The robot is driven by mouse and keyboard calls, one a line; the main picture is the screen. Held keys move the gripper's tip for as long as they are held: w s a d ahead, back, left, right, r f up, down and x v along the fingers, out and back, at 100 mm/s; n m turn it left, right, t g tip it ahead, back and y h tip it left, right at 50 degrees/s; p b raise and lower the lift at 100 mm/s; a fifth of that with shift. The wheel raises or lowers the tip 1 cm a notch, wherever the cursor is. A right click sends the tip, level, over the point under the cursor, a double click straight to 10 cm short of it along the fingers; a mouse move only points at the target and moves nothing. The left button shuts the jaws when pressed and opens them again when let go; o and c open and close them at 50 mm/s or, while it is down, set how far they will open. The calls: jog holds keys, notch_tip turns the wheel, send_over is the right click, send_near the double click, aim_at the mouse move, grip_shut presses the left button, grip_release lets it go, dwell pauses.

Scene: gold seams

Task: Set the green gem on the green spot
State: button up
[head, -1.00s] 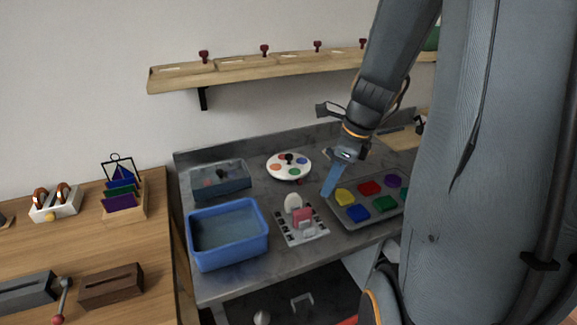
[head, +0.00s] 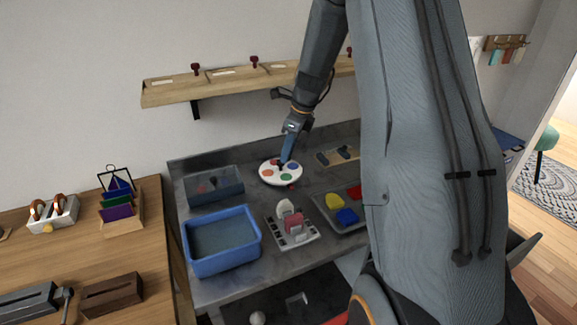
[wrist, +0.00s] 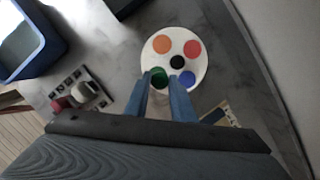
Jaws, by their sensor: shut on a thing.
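My gripper (wrist: 164,88) is shut with a dark green piece, apparently the green gem (wrist: 158,83), between its fingertips. In the head view my gripper (head: 285,163) points down at the round white palette (head: 267,181). The palette also shows in the wrist view (wrist: 174,31), with orange, red, blue and green spots around a black centre. The green spot (wrist: 157,72) lies at the fingertips and is partly covered, so gem and spot are hard to tell apart. I cannot tell whether the gem touches the palette.
A grey lidded bin (head: 215,187) stands left of the palette and a blue tub (head: 222,240) in front of that. A small rack (head: 291,228) and a tray of coloured pieces (head: 325,213) are nearer the front. A shelf (head: 240,80) runs along the wall above.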

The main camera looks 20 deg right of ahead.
aim_at(285, 177)
jog(key=f, duration=0.2)
jog(key=f+p, duration=0.1)
jog(key=f, duration=0.3)
jog(key=shift+s+p, duration=0.3)
jog(key=shift+w+f, duration=0.25)
jog(key=shift+f, duration=0.05)
jog(key=shift+f, duration=0.15)
jog(key=o, duration=1)
